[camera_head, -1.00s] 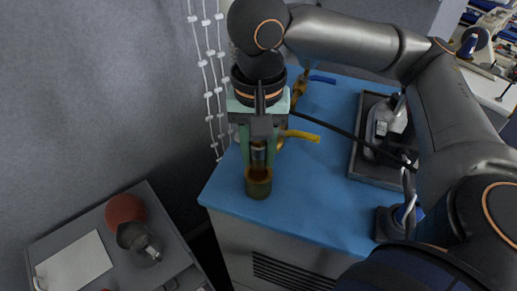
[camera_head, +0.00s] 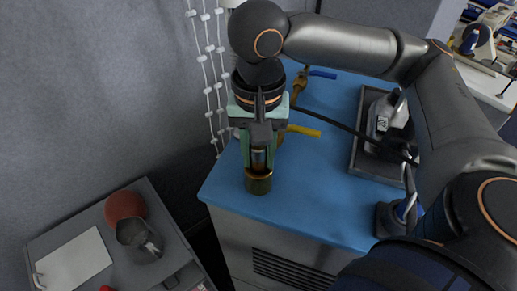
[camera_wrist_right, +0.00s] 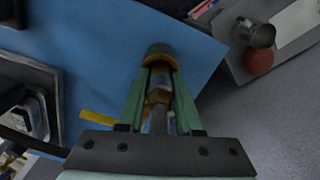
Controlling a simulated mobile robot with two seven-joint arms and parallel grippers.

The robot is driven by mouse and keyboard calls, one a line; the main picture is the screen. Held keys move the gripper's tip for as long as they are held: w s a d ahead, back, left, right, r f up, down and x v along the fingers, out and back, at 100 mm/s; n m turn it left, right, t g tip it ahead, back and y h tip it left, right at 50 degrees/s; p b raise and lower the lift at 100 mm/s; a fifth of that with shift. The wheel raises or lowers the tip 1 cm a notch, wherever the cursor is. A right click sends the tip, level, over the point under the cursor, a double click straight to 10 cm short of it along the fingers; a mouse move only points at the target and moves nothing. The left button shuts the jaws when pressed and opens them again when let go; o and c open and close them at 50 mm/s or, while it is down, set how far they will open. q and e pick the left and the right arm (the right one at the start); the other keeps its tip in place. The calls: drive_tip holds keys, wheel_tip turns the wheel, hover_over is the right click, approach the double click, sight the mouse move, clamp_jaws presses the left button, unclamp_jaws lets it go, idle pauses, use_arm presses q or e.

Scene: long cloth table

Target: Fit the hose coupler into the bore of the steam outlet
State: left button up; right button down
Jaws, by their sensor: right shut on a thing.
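My right gripper (camera_head: 258,165) points down at the near left corner of the blue tabletop. Its green fingers are shut on the hose coupler (camera_head: 258,158), a small metal and brass piece that is partly hidden between them. The brass steam outlet (camera_head: 258,184) is a short upright cup directly below. The coupler's lower end is at the outlet's mouth; I cannot tell how deep it sits in the bore. In the right wrist view the coupler (camera_wrist_right: 159,95) lies between the fingers, in line with the outlet (camera_wrist_right: 158,50). My left gripper is not in view.
A yellow-handled valve (camera_head: 303,131) and a blue-handled one (camera_head: 322,74) stand behind and right of the gripper. A steam iron (camera_head: 381,116) sits in a grey tray (camera_head: 356,152) at the right.

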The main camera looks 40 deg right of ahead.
drive_tip(key=shift+f, duration=0.25)
drive_tip(key=c, duration=0.5)
unclamp_jaws()
drive_tip(key=shift+r, duration=0.1)
wheel_tip(320, 180, up, 12)
drive_tip(key=shift+r, duration=0.2)
idle(0.4)
